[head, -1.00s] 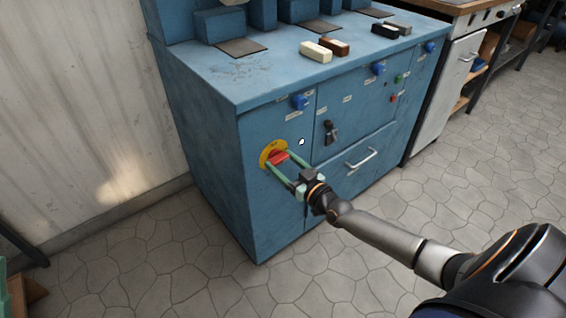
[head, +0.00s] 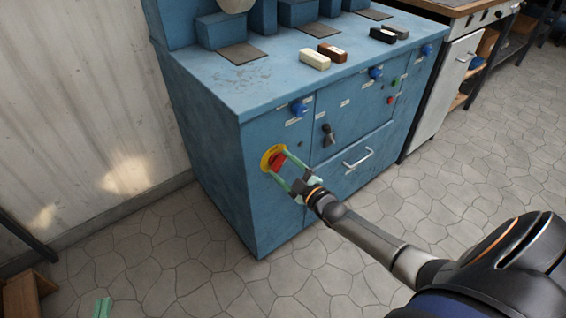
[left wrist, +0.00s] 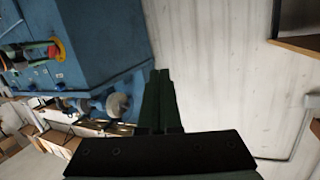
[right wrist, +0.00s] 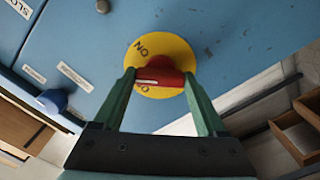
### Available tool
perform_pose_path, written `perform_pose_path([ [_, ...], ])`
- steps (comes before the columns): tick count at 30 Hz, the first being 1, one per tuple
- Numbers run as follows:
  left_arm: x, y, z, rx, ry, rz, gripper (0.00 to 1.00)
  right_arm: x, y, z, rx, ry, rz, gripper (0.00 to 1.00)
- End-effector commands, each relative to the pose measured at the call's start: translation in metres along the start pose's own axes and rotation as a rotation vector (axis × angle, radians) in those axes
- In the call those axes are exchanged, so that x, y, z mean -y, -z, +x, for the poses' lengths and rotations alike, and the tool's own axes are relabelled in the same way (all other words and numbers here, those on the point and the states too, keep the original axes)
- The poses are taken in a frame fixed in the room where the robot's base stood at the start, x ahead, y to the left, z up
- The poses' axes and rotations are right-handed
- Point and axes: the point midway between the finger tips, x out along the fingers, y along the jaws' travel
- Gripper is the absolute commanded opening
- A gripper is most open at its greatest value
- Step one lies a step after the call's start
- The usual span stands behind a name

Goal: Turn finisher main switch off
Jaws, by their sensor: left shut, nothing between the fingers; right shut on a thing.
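The finisher main switch is a red handle (head: 277,160) on a yellow disc (head: 267,154), low on the left of the blue cabinet's front. In the right wrist view, the red handle (right wrist: 160,78) lies between my green fingers, and the yellow disc (right wrist: 166,46) shows an upside-down "ON"; a second mark is partly hidden by the handle. My right gripper (right wrist: 160,82) is shut on the handle. My left gripper (head: 103,306) is at the bottom left of the head view, well away from the switch. In the left wrist view its fingers (left wrist: 160,76) are together and empty.
The blue cabinet (head: 205,130) carries blue knobs (head: 299,109), a black switch (head: 328,133) and a drawer handle (head: 358,158). Blocks (head: 315,59) lie on its top. A wooden crate (head: 22,296) stands at the bottom left. The floor in front is clear.

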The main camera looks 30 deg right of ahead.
Motion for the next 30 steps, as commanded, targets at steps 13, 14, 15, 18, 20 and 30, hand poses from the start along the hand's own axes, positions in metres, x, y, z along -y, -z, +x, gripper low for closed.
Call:
perform_pose_path([
  [13,-0.008,-0.046,-0.007,0.183,-0.012,-0.053,0.0,0.001,0.0,0.0,0.0,0.0,-0.417,0.19],
  [14,-0.008,-0.046,-0.007,0.184,-0.012,-0.053,0.0,0.001,0.0,0.0,0.0,0.0,-0.444,0.19],
  [15,-0.008,-0.046,-0.007,0.183,-0.012,-0.053,0.0,0.001,0.0,0.0,0.0,0.0,-0.476,0.19],
  [18,-0.008,-0.045,-0.007,0.176,-0.011,-0.051,0.0,0.001,0.0,0.0,0.0,-0.001,-0.555,0.19],
  [20,-0.007,-0.043,-0.006,0.167,-0.01,-0.049,0.0,0.001,0.0,0.0,0.0,0.0,-0.597,0.19],
  [30,-0.005,-0.033,-0.004,0.123,-0.006,-0.039,0.0,0.001,0.0,0.0,0.0,0.001,-0.752,0.19],
])
